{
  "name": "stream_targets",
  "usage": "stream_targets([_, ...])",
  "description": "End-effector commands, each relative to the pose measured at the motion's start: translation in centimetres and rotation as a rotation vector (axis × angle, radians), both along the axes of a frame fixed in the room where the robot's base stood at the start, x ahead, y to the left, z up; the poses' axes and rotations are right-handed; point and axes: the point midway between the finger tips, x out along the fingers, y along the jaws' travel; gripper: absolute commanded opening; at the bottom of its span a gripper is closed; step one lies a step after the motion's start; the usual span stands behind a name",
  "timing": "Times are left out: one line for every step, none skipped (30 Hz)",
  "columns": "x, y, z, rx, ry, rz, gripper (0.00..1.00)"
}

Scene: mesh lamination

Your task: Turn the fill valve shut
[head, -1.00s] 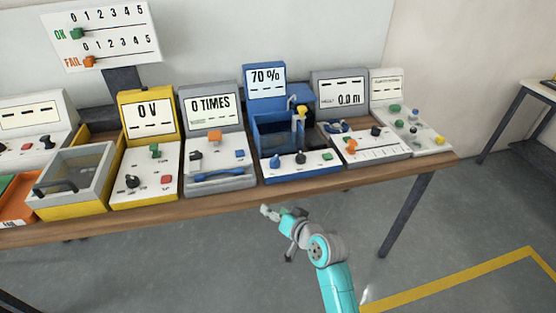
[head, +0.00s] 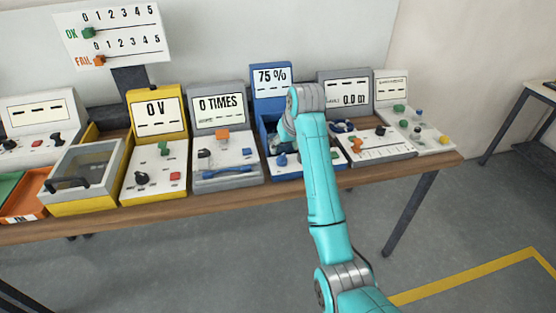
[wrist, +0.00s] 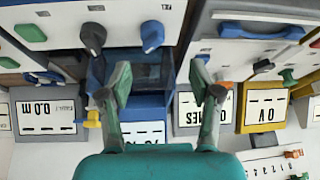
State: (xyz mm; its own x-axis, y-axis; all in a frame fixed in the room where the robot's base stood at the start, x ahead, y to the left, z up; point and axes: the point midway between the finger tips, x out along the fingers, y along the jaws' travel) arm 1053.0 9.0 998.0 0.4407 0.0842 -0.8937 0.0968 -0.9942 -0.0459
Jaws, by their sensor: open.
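The blue tank station (head: 258,90) has a display reading 75 %. A yellow valve part (wrist: 93,119), likely the fill valve, shows beside the station's display at the left in the upside-down wrist view; its turn angle is unclear. In the head view it is hidden behind my arm. A black knob (wrist: 93,38) and a blue knob (wrist: 152,35) sit on the station's front panel; the blue knob also shows in the head view (head: 282,160). My gripper (wrist: 159,78) is open and empty over the station, its fingers apart on either side of the tank. The yellow part is near the left finger.
To the left stand a counter station (head: 220,128) reading 0 TIMES and a yellow station (head: 157,145) reading 0 V. To the right stands a grey station (head: 352,110) reading 0.0 m. Neighbouring stations leave little room sideways; the floor before the table is clear.

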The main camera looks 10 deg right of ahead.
Motion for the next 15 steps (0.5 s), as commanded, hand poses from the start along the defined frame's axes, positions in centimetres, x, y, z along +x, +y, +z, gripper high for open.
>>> stream_targets([0.0, -0.4, 0.8, -0.020, 0.023, -0.002, 0.63])
stream_targets([0.0, -0.7, 1.2, -0.029, 0.035, -0.003, 0.63])
stream_targets([-0.1, -0.9, 1.5, -0.040, 0.048, -0.004, 0.63])
stream_targets([-0.1, -1.0, 1.6, -0.045, 0.055, -0.005, 0.63])
stream_targets([-0.1, -1.1, 1.7, -0.049, 0.062, -0.005, 0.63])
stream_targets([-0.1, -1.2, 1.6, -0.051, 0.067, -0.006, 0.63])
stream_targets([-0.1, -1.2, 1.6, -0.054, 0.070, -0.006, 0.63])
stream_targets([-0.1, -1.2, 1.4, -0.054, 0.071, -0.006, 0.63])
stream_targets([0.0, -1.2, 1.1, -0.054, 0.071, -0.006, 0.63])
stream_targets([0.2, -1.2, 0.7, -0.054, 0.071, -0.006, 0.63])
stream_targets([0.3, -1.2, 0.4, -0.054, 0.071, -0.006, 0.63])
stream_targets([0.5, -1.1, -0.2, -0.054, 0.072, -0.006, 0.63])
stream_targets([0.7, -1.1, -0.6, -0.054, 0.072, -0.006, 0.63])
stream_targets([0.9, -1.1, -1.1, -0.054, 0.071, -0.006, 0.63])
stream_targets([1.2, -1.1, -1.8, -0.053, 0.072, -0.006, 0.63])
